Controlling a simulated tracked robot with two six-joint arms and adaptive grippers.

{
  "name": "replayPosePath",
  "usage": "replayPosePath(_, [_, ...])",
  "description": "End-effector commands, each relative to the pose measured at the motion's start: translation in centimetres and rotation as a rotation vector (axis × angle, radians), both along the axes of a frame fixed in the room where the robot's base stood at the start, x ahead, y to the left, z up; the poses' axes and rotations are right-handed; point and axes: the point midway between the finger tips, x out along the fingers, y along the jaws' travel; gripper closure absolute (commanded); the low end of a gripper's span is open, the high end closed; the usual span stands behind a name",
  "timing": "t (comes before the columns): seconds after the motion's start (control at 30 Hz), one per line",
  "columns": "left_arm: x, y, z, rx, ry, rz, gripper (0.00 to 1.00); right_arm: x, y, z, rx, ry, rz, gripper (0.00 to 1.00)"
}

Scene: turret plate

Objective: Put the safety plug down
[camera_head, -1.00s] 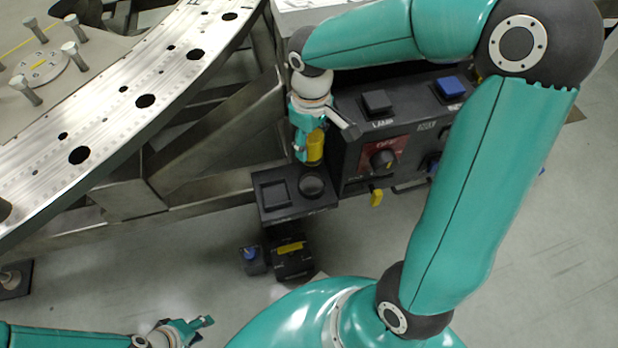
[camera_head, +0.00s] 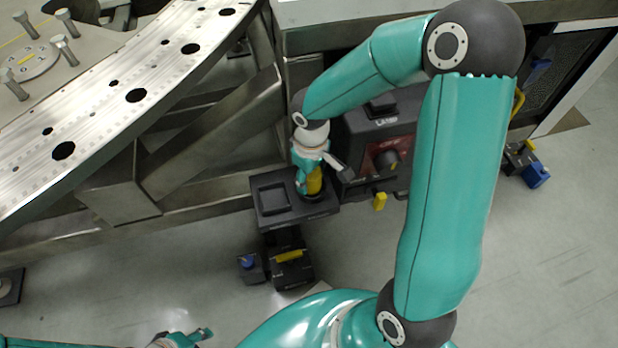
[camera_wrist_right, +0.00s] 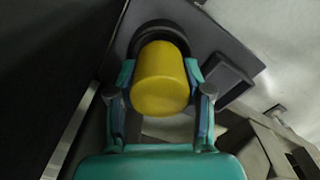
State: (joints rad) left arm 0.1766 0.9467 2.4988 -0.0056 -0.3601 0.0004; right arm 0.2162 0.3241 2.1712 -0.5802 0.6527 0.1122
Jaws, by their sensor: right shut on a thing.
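The safety plug is a yellow cylinder (camera_head: 314,182). It stands upright at the round recess of a dark tray (camera_head: 288,219), and its lower end is at or in the recess. My right gripper (camera_head: 307,183) is shut on the plug from above. In the right wrist view the yellow plug (camera_wrist_right: 161,80) sits between both fingers, with the dark ring of the recess behind it. How deep the plug sits is hidden. My left gripper (camera_head: 195,338) shows at the bottom edge, away from the tray, with its fingers partly cut off.
A dark control box (camera_head: 372,150) with a red panel stands right of the tray. The tray also has a square recess (camera_head: 274,197), which is empty. The metal turret plate (camera_head: 140,85) and its frame lie to the left. Open floor (camera_head: 545,255) is at the right.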

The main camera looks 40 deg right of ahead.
Motion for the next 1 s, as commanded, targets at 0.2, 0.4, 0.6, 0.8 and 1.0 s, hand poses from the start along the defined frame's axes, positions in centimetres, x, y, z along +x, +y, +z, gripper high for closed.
replayPosePath(0.2, [0.0, 0.0, -0.3, 0.000, 0.000, 0.000, 0.60, 0.0, 0.0, -0.3, 0.000, 0.000, 0.000, 0.90])
replayPosePath(0.4, [0.0, 0.0, -0.2, 0.000, 0.000, 0.000, 0.60, 0.0, 0.0, -0.1, 0.000, 0.001, 0.000, 0.25])
replayPosePath(0.6, [0.0, 0.0, -0.2, 0.000, 0.000, 0.000, 0.60, 0.0, 0.0, -0.1, 0.000, 0.001, 0.000, 0.25])
replayPosePath(0.8, [0.0, 0.0, 0.3, 0.000, 0.000, 0.000, 0.60, 0.0, 0.0, 0.6, -0.001, -0.001, -0.001, 0.25])
replayPosePath(1.0, [0.0, 0.0, 1.5, 0.000, 0.000, 0.000, 0.60, 0.0, 0.0, 3.8, -0.002, -0.003, 0.000, 0.25])
